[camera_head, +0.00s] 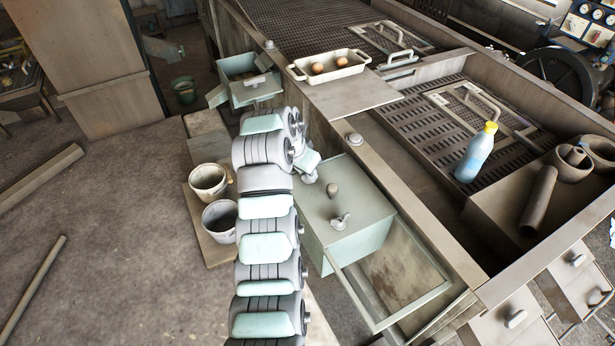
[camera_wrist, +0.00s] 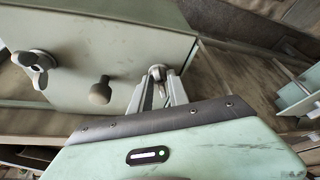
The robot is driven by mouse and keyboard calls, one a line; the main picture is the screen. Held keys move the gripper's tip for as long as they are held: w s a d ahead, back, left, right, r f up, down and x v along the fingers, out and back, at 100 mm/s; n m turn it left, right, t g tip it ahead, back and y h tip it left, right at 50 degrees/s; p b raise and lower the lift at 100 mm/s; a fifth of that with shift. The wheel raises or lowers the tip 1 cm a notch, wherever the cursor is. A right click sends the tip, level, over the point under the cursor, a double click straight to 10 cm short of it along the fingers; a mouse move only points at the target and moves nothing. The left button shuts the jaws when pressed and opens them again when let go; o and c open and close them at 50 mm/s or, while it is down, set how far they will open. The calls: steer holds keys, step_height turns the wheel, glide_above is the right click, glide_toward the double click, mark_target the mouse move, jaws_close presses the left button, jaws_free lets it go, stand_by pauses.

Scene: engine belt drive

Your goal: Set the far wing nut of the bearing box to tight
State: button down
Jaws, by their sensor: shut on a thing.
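The pale green bearing box (camera_head: 345,247) stands at the middle of the head view, with a round knob (camera_head: 332,190) on its lid. A wing nut (camera_head: 340,221) sits on the lid's near side; it also shows at the left of the wrist view (camera_wrist: 38,66). My gripper (camera_wrist: 158,82) is at the lid's far end, its two fingers shut on the far wing nut (camera_wrist: 157,72). Only a small grey part of that nut shows between the fingers, so how its wings are turned cannot be told. In the head view my arm and gripper hide it.
An open green frame (camera_head: 400,275) juts out right of the box. A cream tray (camera_head: 330,68) with two brown round things and a blue bottle (camera_head: 474,153) with a yellow cap stand on the machine. Two pots (camera_head: 208,181) are left of my arm.

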steer(key=shift+w+a+m+g+h+b, duration=0.1)
steer(key=shift+m+g+h+b, duration=0.25)
steer(key=shift+m+b, duration=0.75)
steer(key=shift+m+g+h+b, duration=0.25)
steer(key=shift+m+g+b, duration=0.3)
steer(key=shift+m, duration=1.25)
steer(key=c, duration=1.3)
jaws_free()
steer(key=v, duration=1)
steer(key=shift+a+r, duration=0.2)
steer(key=shift+r, duration=0.1)
steer(key=shift+r, duration=0.1)
